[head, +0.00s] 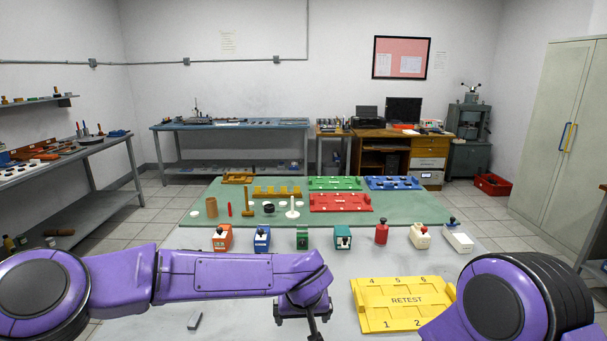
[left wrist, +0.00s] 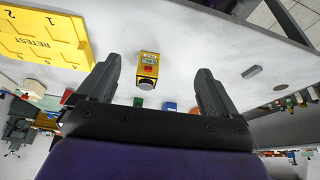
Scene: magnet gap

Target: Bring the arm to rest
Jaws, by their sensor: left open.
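My left arm crosses the front of the table from the left. My left gripper (head: 314,325) hangs near the table's front middle, partly cut off by the picture's lower edge. In the left wrist view its two fingers (left wrist: 158,66) are wide apart with nothing held. A small yellow block (left wrist: 149,70) with a red label and a grey knob shows in the space between the fingers, apart from both. I cannot make out that block in the head view. The purple joint of my right arm fills the lower right, and its gripper is out of view.
A yellow RETEST tray (head: 388,304) lies right of the left gripper. A row of small knobbed units, including an orange one (head: 222,237) and a red one (head: 381,233), stands beyond the arm. A green mat (head: 404,209) holds coloured trays. A small grey piece (head: 195,320) lies front left.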

